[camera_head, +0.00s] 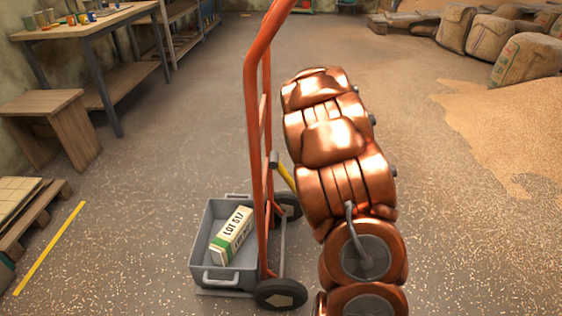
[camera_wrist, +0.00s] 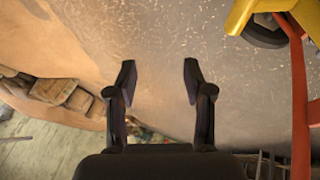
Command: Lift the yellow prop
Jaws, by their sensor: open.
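The yellow prop (camera_head: 287,176) shows in the head view as a short slanted bar beside the orange-red hand truck (camera_head: 253,130). Part of it is hidden behind my copper arm. In the wrist view a yellow bar (camera_wrist: 240,15), which looks like the prop, is at the top right edge, near a dark wheel and the truck's orange-red frame. My gripper (camera_wrist: 159,75) is open and empty, with bare floor between its fingers. The yellow bar lies to the right of the fingers, apart from them. In the head view my gripper is hidden behind my arm.
A grey bin (camera_head: 222,272) holding a box marked LOT 517 (camera_head: 232,235) sits on the truck's base. A workbench (camera_head: 85,30) and stool (camera_head: 50,105) stand at the left. Sacks (camera_head: 500,45) and spilled grain (camera_head: 500,120) lie at the right.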

